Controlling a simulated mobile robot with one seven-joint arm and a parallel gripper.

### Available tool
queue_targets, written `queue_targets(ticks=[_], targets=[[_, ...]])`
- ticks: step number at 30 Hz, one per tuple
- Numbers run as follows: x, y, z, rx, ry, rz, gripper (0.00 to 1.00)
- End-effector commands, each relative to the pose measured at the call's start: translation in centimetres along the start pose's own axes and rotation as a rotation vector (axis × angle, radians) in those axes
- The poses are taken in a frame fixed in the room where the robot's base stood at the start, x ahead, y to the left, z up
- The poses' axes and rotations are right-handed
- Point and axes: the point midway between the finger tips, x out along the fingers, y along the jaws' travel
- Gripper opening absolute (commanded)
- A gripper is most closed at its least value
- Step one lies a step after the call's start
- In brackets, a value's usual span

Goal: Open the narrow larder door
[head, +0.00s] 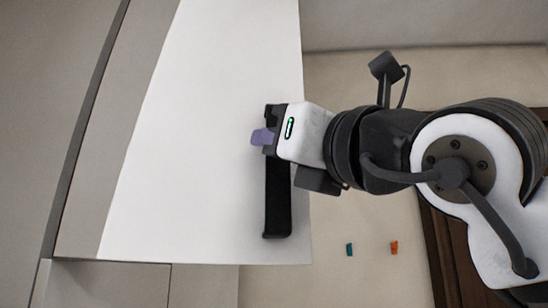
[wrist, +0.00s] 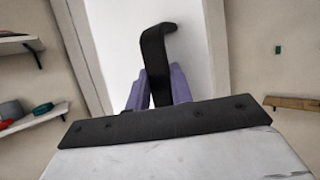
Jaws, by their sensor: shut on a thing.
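The narrow larder door (head: 200,150) is a tall white panel in the middle left of the head view. I cannot tell for certain how far it stands open. Its long black handle (head: 277,205) is upright near the door's right edge. My gripper (head: 264,137) reaches in from the right and is shut on the upper part of the handle. In the wrist view the purple fingers (wrist: 156,88) sit on either side of the black handle (wrist: 153,50), with the white door (wrist: 190,50) behind. The fingers hide part of the handle.
Beige cabinet fronts (head: 55,80) stand left of the door. To the right is a pale wall or floor surface with a small teal item (head: 349,249) and an orange item (head: 394,247). The wrist view shows shelves (wrist: 35,120) with small objects at left.

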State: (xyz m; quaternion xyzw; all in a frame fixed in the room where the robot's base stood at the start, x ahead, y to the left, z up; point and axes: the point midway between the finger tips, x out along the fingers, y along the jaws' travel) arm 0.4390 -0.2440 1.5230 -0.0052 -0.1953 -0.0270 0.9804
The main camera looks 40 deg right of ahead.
Motion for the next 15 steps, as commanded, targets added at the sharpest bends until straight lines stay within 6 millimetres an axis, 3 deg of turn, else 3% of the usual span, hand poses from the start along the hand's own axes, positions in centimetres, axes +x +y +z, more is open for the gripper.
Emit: queue_targets(ticks=[6,15], targets=[[-1.1,1.4,0.5,0.003,0.000,0.010,0.00],[-1.5,1.8,0.7,0.005,0.000,0.013,0.00]])
